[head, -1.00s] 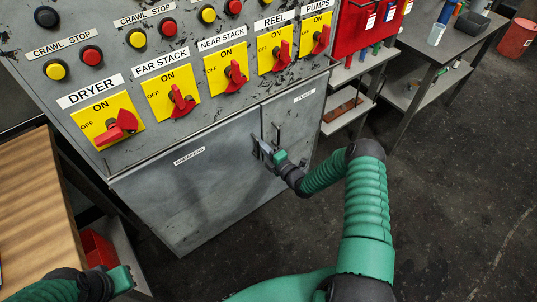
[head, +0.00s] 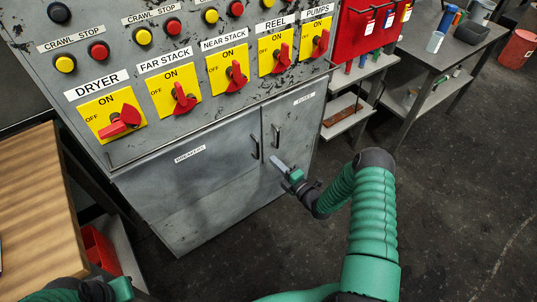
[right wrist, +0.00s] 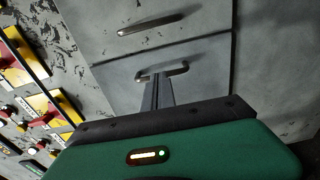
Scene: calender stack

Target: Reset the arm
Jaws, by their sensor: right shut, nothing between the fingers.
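My right gripper (head: 276,163) is shut and empty in front of the grey cabinet's lower doors. In the head view it is just below the right door's dark handle (head: 277,136) and appears apart from it. In the right wrist view its closed fingers (right wrist: 157,94) overlap a door handle (right wrist: 178,69) in the picture; contact cannot be told there. My left gripper (head: 121,289) shows only as a green body at the bottom left edge; its fingers are hidden.
The cabinet (head: 205,190) has red rotary switches, such as the dryer switch (head: 120,121), and push buttons above its closed doors. A wooden table (head: 30,190) stands at left, with a red bin (head: 100,250) beside it. A workbench (head: 455,50) stands back right. Dark floor is open at right.

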